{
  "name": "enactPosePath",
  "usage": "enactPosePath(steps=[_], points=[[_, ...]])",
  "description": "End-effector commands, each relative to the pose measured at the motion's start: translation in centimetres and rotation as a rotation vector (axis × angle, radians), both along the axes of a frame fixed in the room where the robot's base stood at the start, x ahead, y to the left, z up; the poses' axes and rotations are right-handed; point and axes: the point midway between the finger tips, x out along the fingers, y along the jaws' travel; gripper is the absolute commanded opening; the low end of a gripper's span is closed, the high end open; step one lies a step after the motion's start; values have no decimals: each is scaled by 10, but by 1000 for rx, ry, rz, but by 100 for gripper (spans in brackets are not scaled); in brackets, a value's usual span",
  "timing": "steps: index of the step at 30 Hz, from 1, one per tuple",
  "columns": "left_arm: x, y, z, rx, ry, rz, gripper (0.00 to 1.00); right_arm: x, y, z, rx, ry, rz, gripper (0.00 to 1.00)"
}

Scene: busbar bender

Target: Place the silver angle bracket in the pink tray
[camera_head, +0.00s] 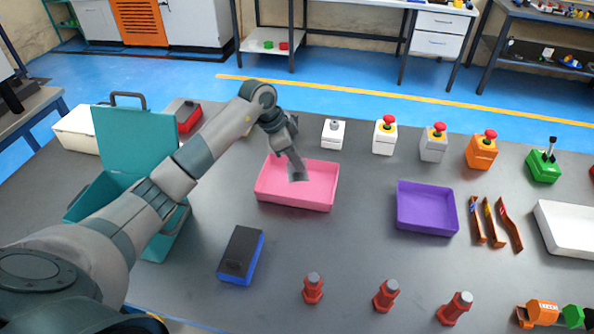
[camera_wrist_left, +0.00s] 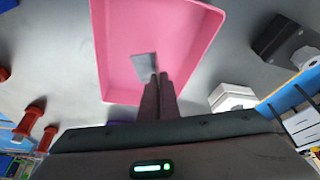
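The pink tray (camera_head: 270,196) stands on the grey table left of centre; it also fills the upper middle of the left wrist view (camera_wrist_left: 185,20). The silver angle bracket (camera_head: 299,177) shows as a small grey plate over the tray's floor; in the left wrist view the bracket (camera_wrist_left: 143,66) is at the fingertips. My left gripper (camera_head: 294,168) points down into the tray area. Its fingers (camera_wrist_left: 159,78) are close together on the bracket's edge. Whether the bracket touches the tray floor is hard to tell. My right gripper is not in view.
A purple tray (camera_head: 426,230) and copper strips (camera_head: 495,222) lie to the right. A black-and-blue block (camera_head: 241,254) lies in front. An open teal box (camera_head: 136,140) stands left, behind my arm. Button boxes line the back; red bolt-like pieces (camera_head: 386,295) stand in front.

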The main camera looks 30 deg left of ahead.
Motion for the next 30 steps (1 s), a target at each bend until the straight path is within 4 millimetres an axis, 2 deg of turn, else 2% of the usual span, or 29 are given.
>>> enactPosePath(steps=[10,21,22,24,30], points=[[-1,0,-35,-1,2,0,0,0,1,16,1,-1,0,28],[0,0,-39,0,1,0,0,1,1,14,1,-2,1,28],[-1,0,-39,0,1,0,4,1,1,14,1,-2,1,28],[-1,0,-39,0,1,0,21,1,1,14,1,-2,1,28],[-1,0,-39,0,1,0,21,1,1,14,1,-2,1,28]])
